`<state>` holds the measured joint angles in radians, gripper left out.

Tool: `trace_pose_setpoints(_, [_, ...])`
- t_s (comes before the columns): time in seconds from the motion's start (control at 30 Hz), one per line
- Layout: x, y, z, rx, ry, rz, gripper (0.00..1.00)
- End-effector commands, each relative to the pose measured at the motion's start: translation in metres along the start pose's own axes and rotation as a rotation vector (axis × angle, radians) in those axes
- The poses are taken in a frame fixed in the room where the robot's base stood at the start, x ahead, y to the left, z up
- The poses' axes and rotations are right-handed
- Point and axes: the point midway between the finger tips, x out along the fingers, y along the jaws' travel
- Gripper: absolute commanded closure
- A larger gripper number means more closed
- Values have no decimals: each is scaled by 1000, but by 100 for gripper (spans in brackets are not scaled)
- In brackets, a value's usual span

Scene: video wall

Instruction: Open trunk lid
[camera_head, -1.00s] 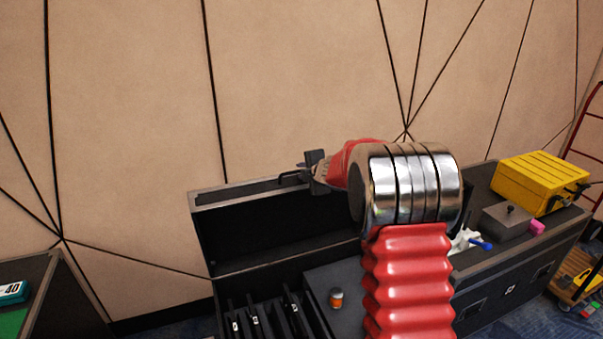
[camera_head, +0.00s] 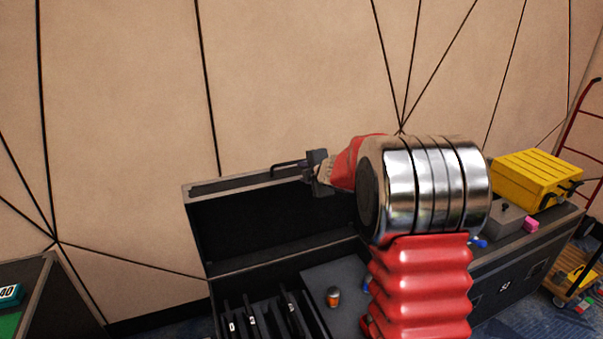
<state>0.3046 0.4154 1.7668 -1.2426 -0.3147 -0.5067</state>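The black trunk stands in the middle with its lid (camera_head: 235,213) raised upright and leaning back near the wall. Its dark inner face shows, with a lighter rim along the top edge. My gripper (camera_head: 295,168) is at the upper right part of the lid's top edge. Its thin dark finger points left along that edge. I cannot tell whether it touches the lid, or whether the fingers are apart. The trunk's inside shows dark upright dividers (camera_head: 262,318) with small white labels. My red and silver arm hides the right part of the lid and trunk.
A small orange-and-white bottle (camera_head: 333,296) stands on the flat surface right of the dividers. A yellow case (camera_head: 538,178), a grey box (camera_head: 510,220) and a pink block (camera_head: 531,224) sit at right. A red cart (camera_head: 582,140) stands far right. Another case (camera_head: 38,300) is at left.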

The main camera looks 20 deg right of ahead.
Motion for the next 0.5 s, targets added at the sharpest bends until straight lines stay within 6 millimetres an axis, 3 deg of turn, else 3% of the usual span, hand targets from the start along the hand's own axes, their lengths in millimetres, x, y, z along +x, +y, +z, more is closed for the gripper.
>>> trace_pose_setpoints(0.5, [-67,2,-1,-1,1,5,72])
